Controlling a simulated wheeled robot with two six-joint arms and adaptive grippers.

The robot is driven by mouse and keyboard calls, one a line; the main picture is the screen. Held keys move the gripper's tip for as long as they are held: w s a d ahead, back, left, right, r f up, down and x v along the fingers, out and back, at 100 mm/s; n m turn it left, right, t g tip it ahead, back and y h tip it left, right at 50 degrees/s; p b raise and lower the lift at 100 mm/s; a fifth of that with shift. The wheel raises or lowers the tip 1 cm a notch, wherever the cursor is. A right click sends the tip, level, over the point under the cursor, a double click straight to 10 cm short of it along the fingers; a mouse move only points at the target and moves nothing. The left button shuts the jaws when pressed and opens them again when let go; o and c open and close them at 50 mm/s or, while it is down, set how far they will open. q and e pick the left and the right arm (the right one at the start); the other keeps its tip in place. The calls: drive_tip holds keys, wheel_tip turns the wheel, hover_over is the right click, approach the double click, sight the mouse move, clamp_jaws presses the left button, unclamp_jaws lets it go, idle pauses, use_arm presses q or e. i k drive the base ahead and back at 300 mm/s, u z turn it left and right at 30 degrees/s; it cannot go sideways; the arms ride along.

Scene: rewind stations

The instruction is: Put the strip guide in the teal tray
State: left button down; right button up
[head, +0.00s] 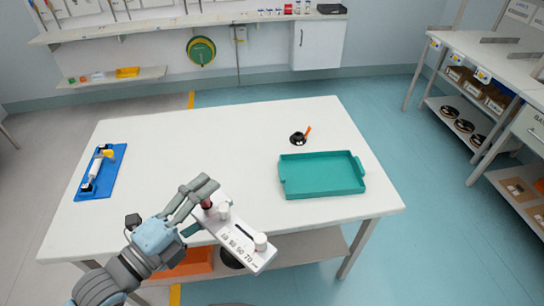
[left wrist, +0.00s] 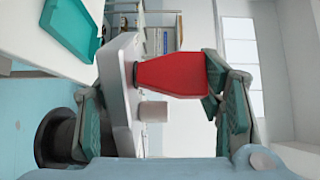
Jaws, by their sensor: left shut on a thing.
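The strip guide (head: 236,232) is a pale grey plate with printed numbers, white knobs and a red grip. My left gripper (head: 204,194) is shut on it and holds it up at the table's front edge. In the left wrist view the fingers (left wrist: 165,105) close across the plate (left wrist: 120,85) and its red grip (left wrist: 170,72). The teal tray (head: 322,178) lies on the table to the right of the guide, and looks empty. It also shows at the top left of the left wrist view (left wrist: 72,28). My right gripper is not in view.
A small black object with an orange part (head: 298,138) stands behind the tray. A blue board with a roller-like tool (head: 97,190) lies at the table's left. The white table's middle (head: 200,145) is clear. An orange bin (head: 190,263) sits on the shelf below.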

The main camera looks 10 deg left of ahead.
sight(320, 175)
drive_tip(key=k, duration=1.25)
drive_tip(key=z, duration=0.6)
drive_tip(key=i, duration=0.65)
drive_tip(key=z, duration=0.45)
drive_tip(key=i, duration=1.15)
drive_tip(key=u, duration=0.45)
